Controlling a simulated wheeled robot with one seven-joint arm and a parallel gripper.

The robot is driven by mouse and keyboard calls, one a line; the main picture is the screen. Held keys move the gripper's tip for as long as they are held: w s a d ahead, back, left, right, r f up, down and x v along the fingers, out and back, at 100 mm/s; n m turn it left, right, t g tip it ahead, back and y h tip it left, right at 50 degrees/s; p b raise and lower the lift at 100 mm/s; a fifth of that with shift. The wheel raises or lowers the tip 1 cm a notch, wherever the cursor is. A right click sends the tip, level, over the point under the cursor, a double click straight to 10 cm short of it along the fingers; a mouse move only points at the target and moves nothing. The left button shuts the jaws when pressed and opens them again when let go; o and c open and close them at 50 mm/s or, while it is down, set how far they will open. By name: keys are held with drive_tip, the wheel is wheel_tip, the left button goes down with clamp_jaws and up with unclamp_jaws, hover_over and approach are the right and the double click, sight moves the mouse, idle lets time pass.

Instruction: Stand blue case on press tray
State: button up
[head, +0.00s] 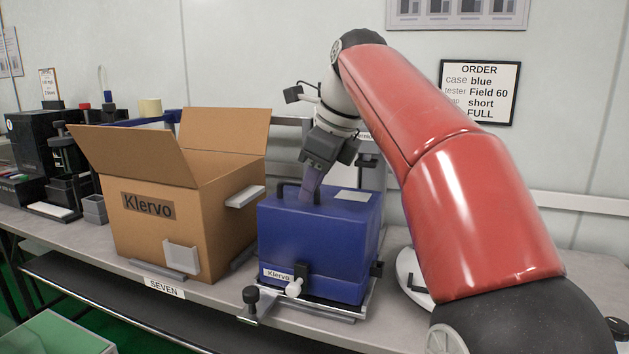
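The blue case (310,243) is upright on the bench, right of the cardboard box. It has a black carry handle (283,191) on top, a pale label on its lid and a Klervo label low on its front. Its base is at the metal press tray (330,312), whose front and right edges show below it; I cannot tell whether it rests fully on it. My gripper (308,196) points down at the lid, its fingers overlapping the right part of the handle. The far finger is hidden, so its grip on the handle is unclear.
An open cardboard box (200,225) marked Klervo stands close on the left. A black-knobbed clamp (252,302) sits at the tray's front left corner. An order sign (479,92) hangs on the wall. My red arm covers the bench's right side.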

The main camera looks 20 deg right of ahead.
drive_tip(key=p+v, duration=0.1)
drive_tip(key=v, duration=1.1)
drive_tip(key=shift+p, duration=0.3)
drive_tip(key=s+a+f+n+h, duration=0.2)
drive_tip(key=a+f+n+h, duration=0.1)
drive_tip(key=a+f+n, duration=0.55)
drive_tip(key=s+d+f+n, duration=0.2)
drive_tip(key=s+f+n, duration=0.3)
drive_tip(key=f, duration=0.4)
drive_tip(key=s+d+f+n+t, duration=0.1)
drive_tip(key=s+d+f+n, duration=0.1)
drive_tip(key=s+f+n, duration=0.3)
drive_tip(key=s+d+f+n, duration=0.2)
drive_tip(key=s+f+n, duration=0.3)
drive_tip(key=f, duration=0.8)
drive_tip(key=shift+s+n+y, duration=0.3)
drive_tip(key=shift+s+n, duration=0.1)
drive_tip(key=shift+n, duration=0.25)
drive_tip(key=shift+r, duration=0.1)
